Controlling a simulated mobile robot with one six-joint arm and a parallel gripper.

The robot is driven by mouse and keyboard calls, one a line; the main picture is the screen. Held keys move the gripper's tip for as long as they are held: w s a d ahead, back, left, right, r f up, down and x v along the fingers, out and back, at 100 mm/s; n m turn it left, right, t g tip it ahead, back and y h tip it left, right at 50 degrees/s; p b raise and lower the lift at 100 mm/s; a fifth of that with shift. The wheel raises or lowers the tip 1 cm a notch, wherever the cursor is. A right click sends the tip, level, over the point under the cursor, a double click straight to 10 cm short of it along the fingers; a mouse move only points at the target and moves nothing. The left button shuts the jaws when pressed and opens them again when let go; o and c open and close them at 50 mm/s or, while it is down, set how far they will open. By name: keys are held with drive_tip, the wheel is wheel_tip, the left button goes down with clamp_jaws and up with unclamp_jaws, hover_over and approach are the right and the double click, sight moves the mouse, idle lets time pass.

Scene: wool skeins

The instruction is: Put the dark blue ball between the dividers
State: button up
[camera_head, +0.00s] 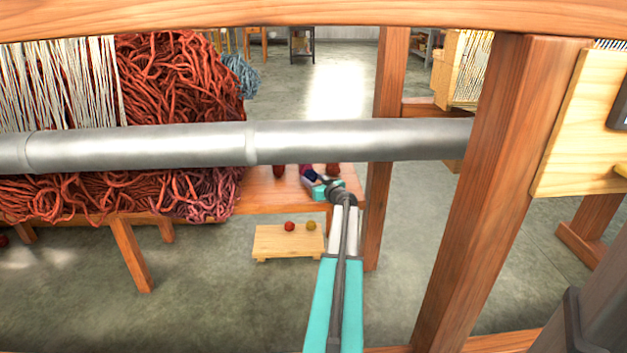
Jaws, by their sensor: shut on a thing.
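My gripper (314,184), small and teal, is at the wooden bench (265,196) behind the grey pipe. It is shut on the dark blue ball (311,176), of which only a small part shows. I cannot tell whether the ball touches the bench. A dark red ball (279,171) is to the left of my gripper and another red ball (333,169) is just to the right, both partly hidden by the pipe. A maroon thing (304,168) shows right beside the ball. I cannot make out the dividers; the pipe covers the back of the bench.
A thick grey pipe (350,141) crosses the view in front. Wooden posts (390,200) stand at the right. A heap of red wool (180,80) fills the left.

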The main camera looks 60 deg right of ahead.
drive_tip(key=shift+f+b, duration=0.2)
drive_tip(key=shift+b, duration=0.3)
drive_tip(key=o, duration=1)
drive_tip(key=shift+o, duration=0.2)
drive_tip(key=shift+r+p, duration=0.35)
drive_tip(key=shift+p, duration=0.25)
drive_tip(key=shift+p+v, duration=0.5)
drive_tip(key=shift+v, duration=5.5)
drive_tip(key=shift+f, duration=0.1)
